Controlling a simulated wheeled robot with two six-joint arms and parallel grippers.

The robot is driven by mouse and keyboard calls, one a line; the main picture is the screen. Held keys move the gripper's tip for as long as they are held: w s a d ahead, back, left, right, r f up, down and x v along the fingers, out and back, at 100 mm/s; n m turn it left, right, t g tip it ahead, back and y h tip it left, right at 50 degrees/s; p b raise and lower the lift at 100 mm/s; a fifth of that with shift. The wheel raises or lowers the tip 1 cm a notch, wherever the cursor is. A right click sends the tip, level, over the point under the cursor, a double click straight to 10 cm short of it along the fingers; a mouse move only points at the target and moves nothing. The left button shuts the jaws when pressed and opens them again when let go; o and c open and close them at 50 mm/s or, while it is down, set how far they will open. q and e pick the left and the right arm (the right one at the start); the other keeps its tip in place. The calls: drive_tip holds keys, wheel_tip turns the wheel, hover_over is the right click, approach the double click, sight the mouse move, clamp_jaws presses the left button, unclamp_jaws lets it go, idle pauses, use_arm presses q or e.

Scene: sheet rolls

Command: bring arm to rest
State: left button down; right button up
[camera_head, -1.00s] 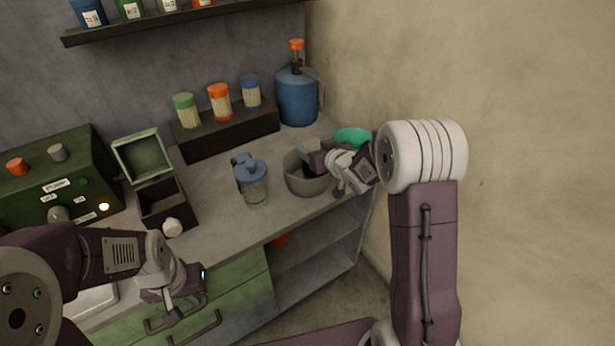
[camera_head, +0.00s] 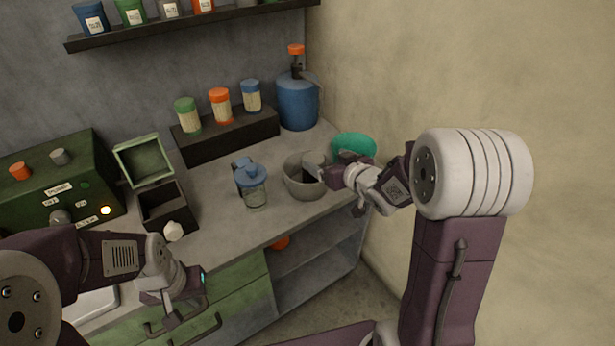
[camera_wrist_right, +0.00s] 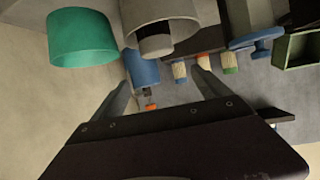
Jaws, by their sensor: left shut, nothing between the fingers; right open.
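My right gripper (camera_head: 332,168) is open in the camera_head view, at the right rim of the grey pot (camera_head: 304,186) and in front of the green bowl (camera_head: 353,145). In the right wrist view its two fingers (camera_wrist_right: 163,92) stand wide apart with nothing held. The pot (camera_wrist_right: 186,22) and the green container (camera_wrist_right: 82,42) show beyond them. My left gripper (camera_head: 172,308) is shut and empty, low in front of the green drawers.
A lidded clear jar (camera_head: 254,190) stands left of the pot. A blue jug (camera_head: 297,100) is at the back. An open dark box (camera_head: 165,205) and a green machine (camera_head: 60,185) stand to the left. A beige wall (camera_head: 480,80) bounds the right side.

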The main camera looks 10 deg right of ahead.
drive_tip(key=shift+r, duration=0.1)
idle(0.5)
drive_tip(key=s+a+r+g+p, duration=0.1)
drive_tip(key=s+a+r+p, duration=0.25)
drive_tip(key=r+p, duration=0.25)
drive_tip(key=s+d+f+m+g+h, duration=0.1)
drive_tip(key=s+f+g, duration=0.4)
drive_tip(key=s, duration=0.5)
drive_tip(key=s+f+m+g+h, duration=0.1)
drive_tip(key=s+f+g, duration=0.5)
drive_tip(key=s, duration=0.5)
drive_tip(key=shift+d+f+m+h+p, duration=0.25)
drive_tip(key=shift+d+m+h+p, duration=0.1)
drive_tip(key=shift+m+h+p, duration=0.1)
drive_tip(key=shift+w, duration=0.1)
